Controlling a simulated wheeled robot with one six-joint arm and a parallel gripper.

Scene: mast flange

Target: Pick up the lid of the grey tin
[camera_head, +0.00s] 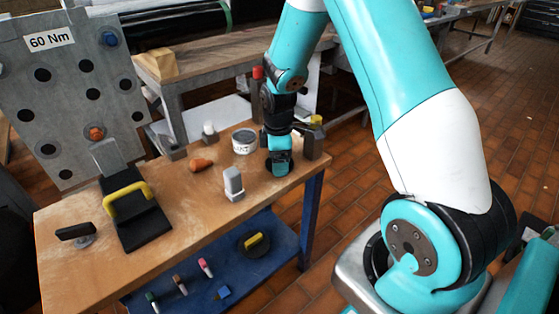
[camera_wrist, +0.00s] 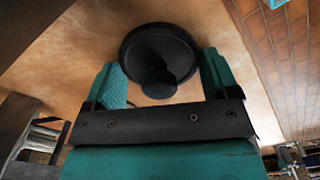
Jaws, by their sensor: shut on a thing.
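The grey tin (camera_head: 245,141) stands upright near the back of the wooden bench top, with a pale label on its side. The lid (camera_wrist: 160,45) is a dark round disc with a knob, seen in the wrist view. My gripper (camera_wrist: 160,66) has one finger at each side of the disc and is shut on it; the knob lies between the fingers. In the head view my gripper (camera_head: 279,168) points down at the bench's right end, to the right of the tin. The lid is mostly hidden there, and whether it touches the bench cannot be told.
A grey-white block (camera_head: 233,184) stands in front of the tin, and an orange object (camera_head: 201,164) lies left. A post with a yellow top (camera_head: 315,140) stands close right of my gripper. A black holder with a yellow handle (camera_head: 128,201) and a drilled plate (camera_head: 70,95) are left.

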